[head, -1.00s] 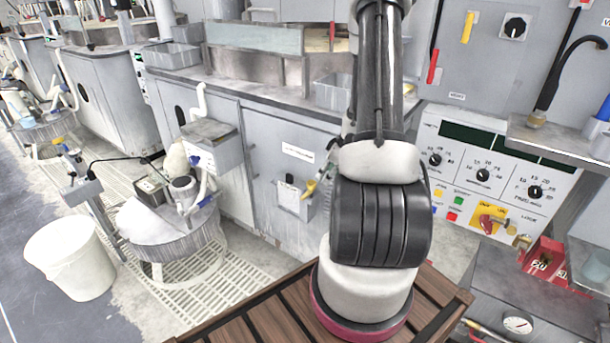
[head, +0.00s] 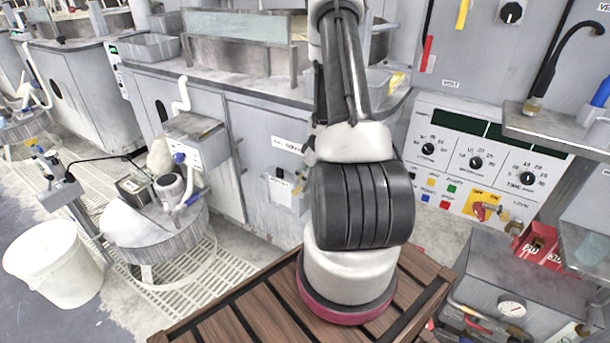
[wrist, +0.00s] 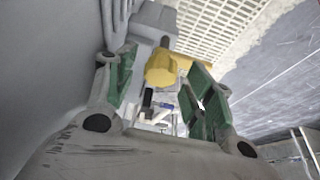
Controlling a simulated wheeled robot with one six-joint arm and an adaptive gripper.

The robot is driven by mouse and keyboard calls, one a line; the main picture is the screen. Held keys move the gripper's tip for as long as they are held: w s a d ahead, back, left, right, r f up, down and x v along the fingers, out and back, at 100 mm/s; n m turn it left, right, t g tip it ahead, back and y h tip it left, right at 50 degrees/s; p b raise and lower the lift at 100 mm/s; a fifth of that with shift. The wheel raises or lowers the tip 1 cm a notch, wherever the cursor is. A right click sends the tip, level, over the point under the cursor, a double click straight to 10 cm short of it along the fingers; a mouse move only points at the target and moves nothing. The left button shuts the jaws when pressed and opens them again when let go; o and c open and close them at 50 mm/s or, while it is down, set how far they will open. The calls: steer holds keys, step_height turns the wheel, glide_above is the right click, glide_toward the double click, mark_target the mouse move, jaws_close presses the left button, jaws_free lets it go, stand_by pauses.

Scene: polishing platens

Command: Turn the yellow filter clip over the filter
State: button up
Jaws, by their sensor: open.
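The yellow filter clip (wrist: 160,67) shows in the wrist view as a rounded knob with a yellow bar running right behind a finger. It lies ahead of my gripper (wrist: 165,75), in the gap between the green-padded fingers. The fingers are open, and I see no clear contact with the clip. A grey block-like body (wrist: 152,24) sits just beyond the clip; I cannot tell whether it is the filter. In the head view my arm reaches toward the grey cabinet front and hides my gripper and most of that spot.
A grey wall or panel (wrist: 50,60) runs close along the left in the wrist view. The head view shows a white bucket (head: 52,268), a round tub (head: 155,240), a wooden slatted surface (head: 240,325) and a control panel (head: 480,165).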

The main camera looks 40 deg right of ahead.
steer(key=shift+f, duration=0.15)
steer(key=c, duration=1)
